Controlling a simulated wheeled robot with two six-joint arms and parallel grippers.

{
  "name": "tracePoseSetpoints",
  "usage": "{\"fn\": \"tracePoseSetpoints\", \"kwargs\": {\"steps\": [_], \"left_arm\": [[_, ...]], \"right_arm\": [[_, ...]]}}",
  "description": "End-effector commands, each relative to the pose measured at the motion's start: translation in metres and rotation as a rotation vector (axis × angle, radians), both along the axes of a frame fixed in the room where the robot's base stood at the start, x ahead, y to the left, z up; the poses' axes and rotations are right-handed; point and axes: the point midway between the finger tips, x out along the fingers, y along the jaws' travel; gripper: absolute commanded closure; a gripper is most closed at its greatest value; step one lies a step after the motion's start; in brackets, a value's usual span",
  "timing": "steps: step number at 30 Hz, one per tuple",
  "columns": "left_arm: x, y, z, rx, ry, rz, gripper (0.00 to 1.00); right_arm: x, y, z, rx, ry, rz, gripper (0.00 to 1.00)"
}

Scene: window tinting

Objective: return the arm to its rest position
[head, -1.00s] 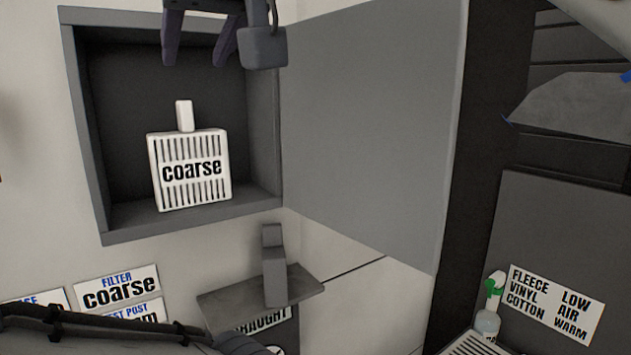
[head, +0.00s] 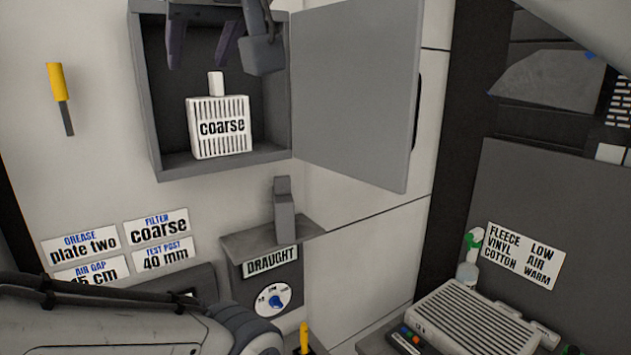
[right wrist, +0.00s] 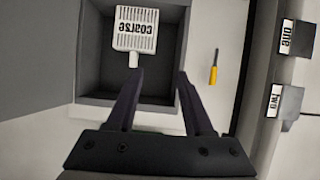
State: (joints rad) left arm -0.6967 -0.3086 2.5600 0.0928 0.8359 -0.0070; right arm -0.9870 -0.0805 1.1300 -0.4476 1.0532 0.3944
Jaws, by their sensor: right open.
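My right gripper (head: 197,64) hangs at the top of the head view, with its dark fingers apart and empty. The right wrist view also shows this gripper (right wrist: 158,75) open, with nothing between its fingers. A white slatted filter marked "coarse" (head: 219,145) stands upright in the grey open cabinet (head: 152,105), its small white handle on top. In the right wrist view the filter (right wrist: 136,18) appears upside down beyond the fingers, apart from them. A pale arm link of mine crosses the lower left of the head view. My left gripper is out of view.
The cabinet door (head: 355,95) stands open to the right. A grey shelf (head: 240,240) and a draught dial (head: 273,300) are below. A yellow-handled tool (head: 58,85) hangs on the left wall. A slatted white unit (head: 475,320) and spray bottle (head: 468,270) are lower right.

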Motion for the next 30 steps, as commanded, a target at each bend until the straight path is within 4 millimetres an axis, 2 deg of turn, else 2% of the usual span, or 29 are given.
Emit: {"fn": "tracePoseSetpoints", "kwargs": {"steps": [5,8,14,17,19,22,24,27,30], "left_arm": [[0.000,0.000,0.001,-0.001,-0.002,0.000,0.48],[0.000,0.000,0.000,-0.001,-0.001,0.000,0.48],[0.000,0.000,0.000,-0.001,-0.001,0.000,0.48],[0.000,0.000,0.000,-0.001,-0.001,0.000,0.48],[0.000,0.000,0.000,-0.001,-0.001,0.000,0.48],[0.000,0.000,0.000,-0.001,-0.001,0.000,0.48],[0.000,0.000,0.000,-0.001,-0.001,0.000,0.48],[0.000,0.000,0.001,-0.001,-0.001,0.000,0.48],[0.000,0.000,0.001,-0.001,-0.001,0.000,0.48]], "right_arm": [[0.021,-0.007,-0.033,-0.052,0.033,-0.027,0.48],[0.037,-0.013,-0.060,-0.089,0.062,-0.043,0.48],[0.070,-0.037,-0.131,-0.172,0.149,-0.090,0.48],[0.089,-0.062,-0.183,-0.219,0.221,-0.128,0.48],[0.099,-0.089,-0.228,-0.249,0.288,-0.166,0.48],[0.103,-0.132,-0.292,-0.277,0.391,-0.221,0.48],[0.099,-0.163,-0.335,-0.288,0.465,-0.265,0.48],[0.084,-0.204,-0.386,-0.289,0.560,-0.324,0.48],[0.066,-0.233,-0.422,-0.283,0.632,-0.370,0.48]]}}
